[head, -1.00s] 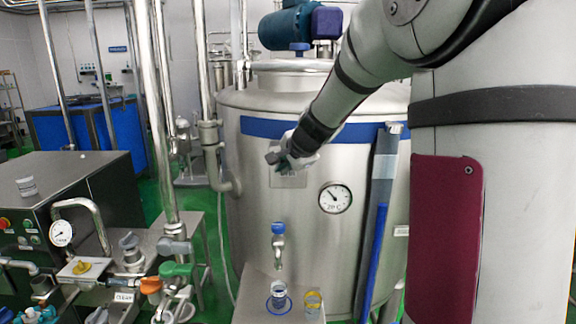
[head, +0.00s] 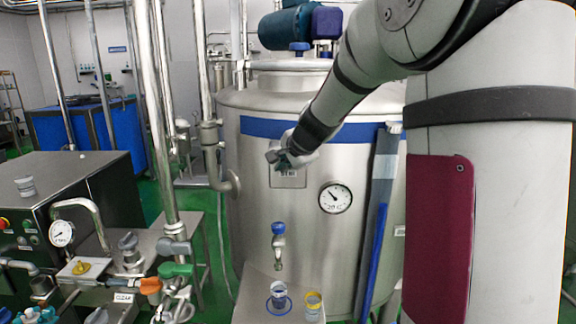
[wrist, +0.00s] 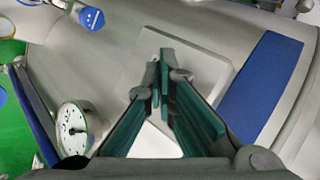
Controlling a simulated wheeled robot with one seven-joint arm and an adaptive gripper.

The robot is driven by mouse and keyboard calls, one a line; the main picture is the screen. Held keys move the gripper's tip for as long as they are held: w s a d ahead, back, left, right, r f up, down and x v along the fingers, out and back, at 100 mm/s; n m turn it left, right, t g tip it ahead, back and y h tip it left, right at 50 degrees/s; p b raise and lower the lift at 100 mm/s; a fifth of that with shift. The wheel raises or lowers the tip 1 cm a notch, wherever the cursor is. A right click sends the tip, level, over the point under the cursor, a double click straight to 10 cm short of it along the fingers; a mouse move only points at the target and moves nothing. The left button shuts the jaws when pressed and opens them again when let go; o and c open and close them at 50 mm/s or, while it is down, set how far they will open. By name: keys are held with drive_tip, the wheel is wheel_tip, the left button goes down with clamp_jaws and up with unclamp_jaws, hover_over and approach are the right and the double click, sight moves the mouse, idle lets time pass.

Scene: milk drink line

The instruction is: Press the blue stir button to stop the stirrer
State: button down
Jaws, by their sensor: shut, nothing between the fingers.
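The stir button's grey panel (head: 288,180), with a partly readable "STIR" label, is on the front of the large steel tank (head: 260,215), below its blue band. My gripper (head: 273,157) is at the top left of this panel. In the wrist view my gripper (wrist: 162,78) has its green-padded fingers together, empty, in front of the light grey panel (wrist: 205,62). I see no blue button in either view; the fingers probably cover it. I cannot tell whether the fingertips touch the panel.
A round dial gauge (head: 335,198) is right of and below the panel. A blue-topped tap (head: 278,240) is below, over a small stand with two cups. A blue-edged vertical bar (head: 378,220) runs along the tank's right side. Pipes stand to the left.

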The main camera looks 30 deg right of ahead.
drive_tip(key=shift+s+a, duration=0.5)
drive_tip(key=shift+s, duration=0.3)
drive_tip(key=s+a, duration=0.1)
drive_tip(key=s, duration=0.1)
drive_tip(key=s+a, duration=0.2)
drive_tip(key=s, duration=0.1)
drive_tip(key=shift+a, duration=0.2)
idle(0.6)
